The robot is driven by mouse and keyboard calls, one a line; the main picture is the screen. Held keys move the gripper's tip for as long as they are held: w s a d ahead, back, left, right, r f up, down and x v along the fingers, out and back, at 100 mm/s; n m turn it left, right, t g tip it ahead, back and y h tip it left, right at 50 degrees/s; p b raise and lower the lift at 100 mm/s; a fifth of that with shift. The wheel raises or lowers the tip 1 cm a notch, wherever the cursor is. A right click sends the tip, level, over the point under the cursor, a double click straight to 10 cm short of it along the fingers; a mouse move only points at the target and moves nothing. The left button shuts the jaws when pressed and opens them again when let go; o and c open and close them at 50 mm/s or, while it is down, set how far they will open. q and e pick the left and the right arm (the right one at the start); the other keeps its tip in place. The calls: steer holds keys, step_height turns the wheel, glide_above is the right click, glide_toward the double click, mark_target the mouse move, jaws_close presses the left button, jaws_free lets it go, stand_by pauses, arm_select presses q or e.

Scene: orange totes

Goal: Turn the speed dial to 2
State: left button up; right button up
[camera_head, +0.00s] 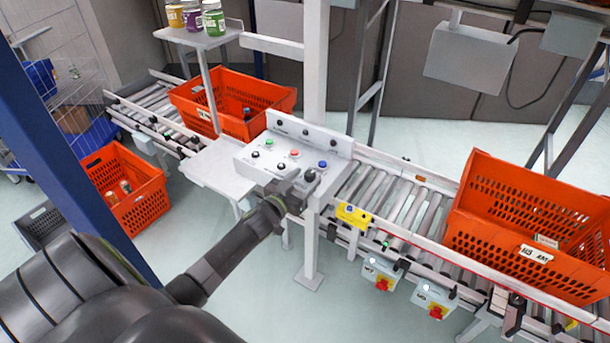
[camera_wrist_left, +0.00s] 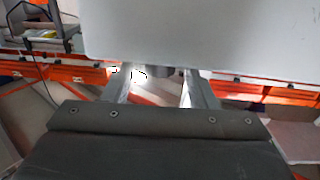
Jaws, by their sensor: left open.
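The grey control panel (camera_head: 262,172) stands beside the conveyor in the head view, with several coloured buttons and black knobs on its sloping top. A black knob (camera_head: 310,176) sits at its front right corner, below a blue button (camera_head: 322,163). I cannot read which knob is the speed dial or its setting. My left gripper (camera_head: 298,187) is at this corner, its fingers close to the black knob. In the left wrist view its two fingers (camera_wrist_left: 157,88) are apart, below the large grey panel face (camera_wrist_left: 190,35). A dark rounded part shows between them; contact is unclear. My right gripper is not in view.
A roller conveyor (camera_head: 400,205) runs right from the panel to a large orange tote (camera_head: 480,205). More orange totes (camera_head: 205,95) (camera_head: 140,208) stand left. A white post (camera_head: 316,60) rises behind the panel. A shelf (camera_head: 200,38) holds jars (camera_head: 213,20).

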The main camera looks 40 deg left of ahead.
arm_select(q)
steer(key=shift+w, duration=0.3)
